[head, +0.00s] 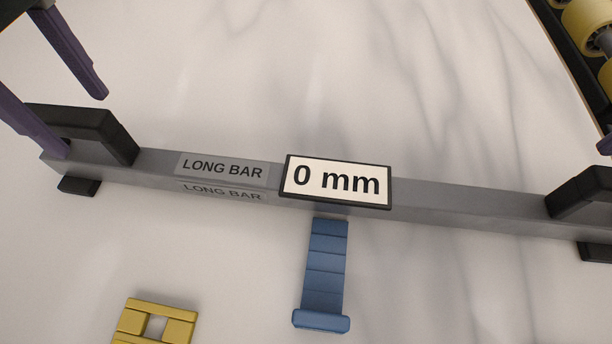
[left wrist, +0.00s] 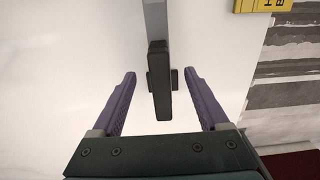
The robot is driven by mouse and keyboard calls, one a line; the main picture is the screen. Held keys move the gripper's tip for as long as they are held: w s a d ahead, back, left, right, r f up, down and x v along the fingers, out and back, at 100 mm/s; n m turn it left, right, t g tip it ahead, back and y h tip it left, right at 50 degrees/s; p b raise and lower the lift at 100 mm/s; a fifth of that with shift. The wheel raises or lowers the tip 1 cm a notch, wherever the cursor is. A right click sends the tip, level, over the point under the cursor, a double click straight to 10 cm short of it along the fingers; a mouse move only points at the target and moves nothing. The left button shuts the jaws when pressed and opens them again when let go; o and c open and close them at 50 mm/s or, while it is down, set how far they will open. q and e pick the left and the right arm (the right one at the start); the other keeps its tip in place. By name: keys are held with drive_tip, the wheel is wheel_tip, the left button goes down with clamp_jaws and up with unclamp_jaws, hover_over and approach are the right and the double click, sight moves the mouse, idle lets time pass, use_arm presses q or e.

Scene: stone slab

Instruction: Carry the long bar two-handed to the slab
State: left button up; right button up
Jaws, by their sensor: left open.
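The long grey bar (head: 450,205) crosses the head view over a pale, grey-veined stone surface (head: 400,80). It carries LONG BAR labels and a "0 mm" plate (head: 337,182). A black handle (head: 108,130) stands at its left end and another (head: 585,192) at its right. My left gripper (head: 82,126) is open, its purple fingers on either side of the left handle. In the left wrist view, that handle (left wrist: 158,85) lies between the open fingers (left wrist: 160,73), with gaps on both sides. Only a purple sliver of my right gripper (head: 604,146) shows at the right edge.
A blue segmented piece (head: 325,270) lies in front of the bar's middle. A yellow block frame (head: 155,322) is at the lower left. Yellow rollers (head: 588,25) in a dark frame stand at the upper right. The stone behind the bar is clear.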

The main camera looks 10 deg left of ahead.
sight(587, 203)
use_arm(q)
wheel_tip(587, 203, down, 7)
drive_tip(key=shift+f, duration=0.1)
use_arm(e)
wheel_tip(587, 203, down, 7)
drive_tip(key=shift+f, duration=0.1)
use_arm(q)
clamp_jaws()
use_arm(e)
clamp_jaws()
idle(0.8)
use_arm(q)
drive_tip(key=shift+w+r, duration=0.1)
drive_tip(key=shift+r, duration=0.15)
use_arm(e)
drive_tip(key=shift+w+r, duration=0.1)
drive_tip(key=shift+r, duration=0.2)
